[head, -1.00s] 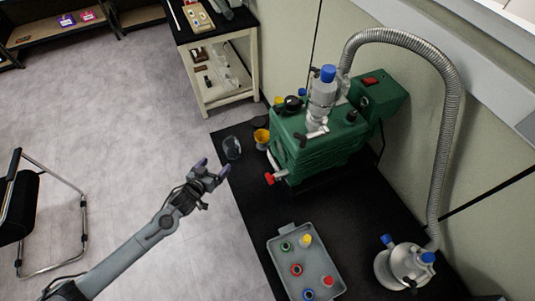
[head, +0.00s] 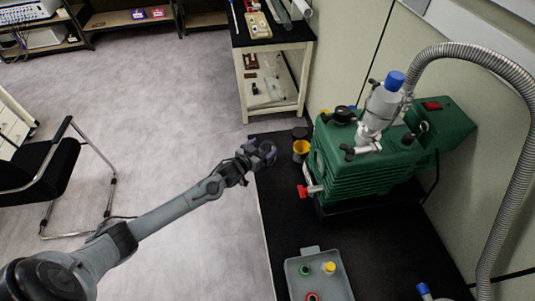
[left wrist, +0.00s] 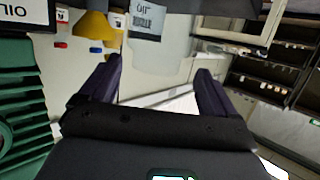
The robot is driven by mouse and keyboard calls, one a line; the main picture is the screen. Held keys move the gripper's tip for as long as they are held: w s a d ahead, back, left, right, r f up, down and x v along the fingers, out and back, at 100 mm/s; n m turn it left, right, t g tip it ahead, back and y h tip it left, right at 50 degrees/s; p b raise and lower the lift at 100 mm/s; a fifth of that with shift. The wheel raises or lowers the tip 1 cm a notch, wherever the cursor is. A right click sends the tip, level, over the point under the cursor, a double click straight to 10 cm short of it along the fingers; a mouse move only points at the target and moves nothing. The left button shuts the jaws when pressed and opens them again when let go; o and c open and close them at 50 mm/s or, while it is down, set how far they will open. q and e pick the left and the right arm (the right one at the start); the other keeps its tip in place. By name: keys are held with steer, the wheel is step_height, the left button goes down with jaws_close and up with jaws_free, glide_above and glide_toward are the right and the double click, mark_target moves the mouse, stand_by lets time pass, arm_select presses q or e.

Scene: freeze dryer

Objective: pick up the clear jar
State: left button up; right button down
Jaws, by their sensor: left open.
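My left gripper (head: 264,154) is at the left edge of the black bench, in front of the green pump. In the left wrist view its two dark purple fingers (left wrist: 158,85) are spread apart. A pale, see-through shape (left wrist: 155,62), which looks like the clear jar, shows between and beyond the fingers. I cannot tell whether either finger touches it. In the head view now, my gripper covers the place where the jar stood, so the jar is not clearly seen there. My right gripper is not in view.
The green pump (head: 365,165) with a red knob stands right of my gripper. A grey tray (head: 318,252) with coloured caps lies nearer on the black bench (head: 275,215).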

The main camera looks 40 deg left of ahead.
mark_target(270, 142)
arm_select(q)
steer(key=shift+d+b+x, duration=0.2)
steer(key=shift+b+x, duration=0.3)
steer(key=shift+x, duration=2.05)
steer(key=shift+c, duration=0.4)
steer(key=c, duration=1)
steer(key=r, duration=0.3)
steer(key=r+p, duration=0.1)
steer(key=r, duration=0.5)
steer(key=shift+d+r+p, duration=0.3)
steer(key=shift+r+p, duration=0.05)
steer(key=s+d+r+m+h, duration=0.25)
steer(key=s+d+r, duration=0.4)
steer(key=d, duration=0.35)
steer(key=s+d+r+m+h, duration=0.25)
steer(key=s+d+r, duration=0.35)
steer(key=s+d, duration=0.3)
steer(key=s+r+n+y+p, duration=0.4)
steer(key=r+p, duration=0.8)
steer(key=p, duration=1.5)
steer(key=shift+s+d, duration=0.35)
steer(key=shift+s, duration=0.35)
